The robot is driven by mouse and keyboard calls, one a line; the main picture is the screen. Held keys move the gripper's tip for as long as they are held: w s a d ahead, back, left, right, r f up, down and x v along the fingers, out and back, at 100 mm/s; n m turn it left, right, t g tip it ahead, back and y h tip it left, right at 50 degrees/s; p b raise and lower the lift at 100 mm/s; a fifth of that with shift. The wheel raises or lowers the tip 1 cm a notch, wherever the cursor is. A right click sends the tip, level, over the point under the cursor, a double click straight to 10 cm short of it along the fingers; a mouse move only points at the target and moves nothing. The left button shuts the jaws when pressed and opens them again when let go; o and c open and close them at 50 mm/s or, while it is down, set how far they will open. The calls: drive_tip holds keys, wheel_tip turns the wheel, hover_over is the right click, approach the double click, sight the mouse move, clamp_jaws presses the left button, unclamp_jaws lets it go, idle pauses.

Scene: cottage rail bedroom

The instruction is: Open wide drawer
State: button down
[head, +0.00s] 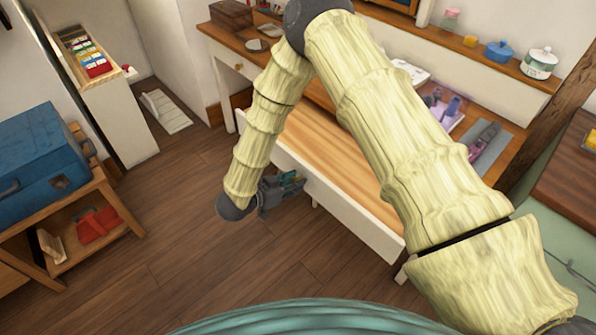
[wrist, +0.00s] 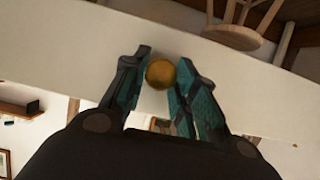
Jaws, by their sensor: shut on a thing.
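The wide drawer (head: 350,207) stands pulled out from the desk in the head view, with its bare wooden inside showing and its white front facing the floor side. Its white front (wrist: 70,55) fills much of the wrist view. A round brass knob (wrist: 160,73) on that front sits between the two teal-padded fingers of my gripper (wrist: 163,82). My gripper is shut on the knob. In the head view my gripper (head: 286,187) is at the outer face of the drawer front, and the knob is hidden there.
The desk (head: 217,33) has a smaller drawer at left, a box on top, and books and a tray at right. A blue case (head: 42,150) lies on a wooden stand at left. The wooden floor (head: 190,235) before the drawer is clear.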

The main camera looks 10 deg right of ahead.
drive_tip(key=shift+s+a, duration=0.35)
drive_tip(key=shift+a, duration=0.05)
drive_tip(key=c, duration=1.1)
unclamp_jaws()
drive_tip(key=shift+a, duration=0.1)
drive_tip(key=v, duration=1.1)
drive_tip(key=shift+s+a+r, duration=0.15)
drive_tip(key=shift+a+r, duration=0.1)
drive_tip(key=shift+a, duration=0.05)
